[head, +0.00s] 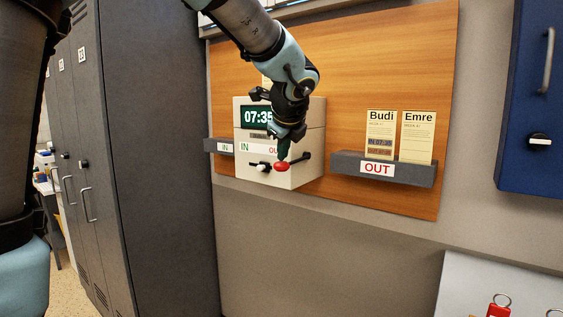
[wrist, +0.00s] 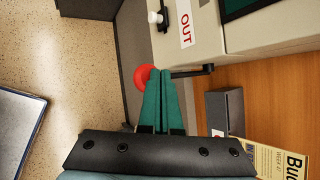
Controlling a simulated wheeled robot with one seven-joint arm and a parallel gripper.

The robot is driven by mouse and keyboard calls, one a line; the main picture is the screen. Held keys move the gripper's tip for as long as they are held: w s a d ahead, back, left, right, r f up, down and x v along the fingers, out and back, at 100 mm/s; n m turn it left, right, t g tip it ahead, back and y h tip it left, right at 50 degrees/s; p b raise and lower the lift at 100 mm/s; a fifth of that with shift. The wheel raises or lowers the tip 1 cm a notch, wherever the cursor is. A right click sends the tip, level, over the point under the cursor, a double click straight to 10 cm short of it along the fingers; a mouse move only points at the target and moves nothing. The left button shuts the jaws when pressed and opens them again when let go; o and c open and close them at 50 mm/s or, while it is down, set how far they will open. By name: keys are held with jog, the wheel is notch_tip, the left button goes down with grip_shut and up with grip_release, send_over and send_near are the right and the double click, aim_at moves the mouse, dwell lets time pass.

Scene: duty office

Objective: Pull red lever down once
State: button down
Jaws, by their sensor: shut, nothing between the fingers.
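A cream time clock (head: 309,145) is mounted on the wooden board, with a green display and IN and OUT labels. Its red lever knob (head: 282,167) is at the lower front, on a dark arm that reaches to the clock's right side. My gripper (head: 283,156) is shut and empty, with its tips right at the knob from above. In the wrist view the green fingers (wrist: 158,75) are together and partly cover the red knob (wrist: 143,76). I cannot tell whether they touch it. A white knob (head: 263,167) sits left of the red one.
A grey OUT rack (head: 412,175) with cards marked Budi and Emre is on the right of the board. A small IN rack (head: 218,146) is on the left. Grey lockers (head: 160,130) stand left, and a blue cabinet (head: 545,90) hangs right.

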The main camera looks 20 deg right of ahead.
jog(key=shift+f+b, duration=1)
jog(key=shift+f, duration=0.35)
dwell(1.0)
jog(key=shift+r, duration=0.1)
dwell(0.5)
jog(key=shift+r+p, duration=2.15)
jog(key=shift+r, duration=0.05)
notch_tip(320, 180, up, 5)
jog(key=p, duration=0.4)
jog(key=shift+p, duration=0.35)
